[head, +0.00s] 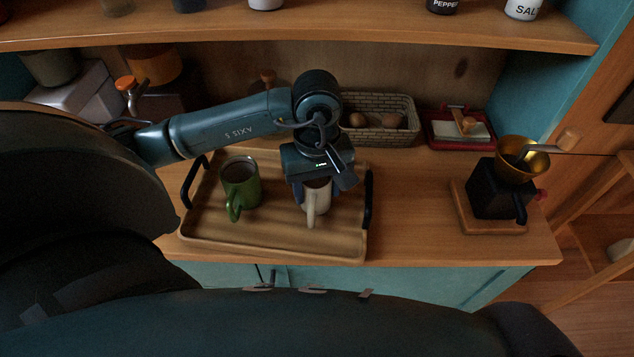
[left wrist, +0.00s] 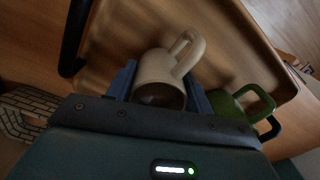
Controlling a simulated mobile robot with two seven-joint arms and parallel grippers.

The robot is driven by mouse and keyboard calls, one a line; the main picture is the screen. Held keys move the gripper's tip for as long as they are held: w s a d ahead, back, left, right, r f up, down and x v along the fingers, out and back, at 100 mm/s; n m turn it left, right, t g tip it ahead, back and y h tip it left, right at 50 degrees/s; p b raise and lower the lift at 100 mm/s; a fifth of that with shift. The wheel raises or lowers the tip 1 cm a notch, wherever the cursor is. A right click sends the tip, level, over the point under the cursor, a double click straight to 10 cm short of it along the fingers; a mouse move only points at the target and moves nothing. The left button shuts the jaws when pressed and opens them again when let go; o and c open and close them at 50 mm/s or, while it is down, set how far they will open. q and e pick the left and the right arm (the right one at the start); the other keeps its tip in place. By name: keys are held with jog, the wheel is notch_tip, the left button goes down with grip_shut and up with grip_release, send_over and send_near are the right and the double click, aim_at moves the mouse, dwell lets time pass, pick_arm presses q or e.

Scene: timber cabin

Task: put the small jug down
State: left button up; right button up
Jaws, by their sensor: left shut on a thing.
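My left gripper (head: 316,186) reaches down over the wooden tray (head: 270,242) and is shut on the small cream jug (head: 318,207). In the left wrist view the jug (left wrist: 160,72) sits upright between the two blue fingers, its handle pointing away from the gripper and its inside dark. The jug is over the right half of the tray. I cannot tell whether its base touches the tray. The gripper hides the jug's top in the head view. My right gripper is not in view.
A green mug (head: 240,185) stands on the tray's left half. Black handles (head: 368,198) rise at the tray's ends. Behind are a wicker basket (head: 385,131) and a red box (head: 448,127). A coffee grinder (head: 490,195) stands at right. A shelf (head: 400,36) overhangs the back.

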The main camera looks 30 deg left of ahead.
pick_arm(q)
jog(key=shift+f, duration=0.2)
jog(key=o, duration=0.8)
jog(key=shift+r, duration=0.1)
jog(key=o, duration=0.3)
jog(key=shift+o, duration=0.2)
jog(key=shift+r, duration=0.5)
notch_tip(320, 180, up, 11)
jog(key=shift+r, duration=0.15)
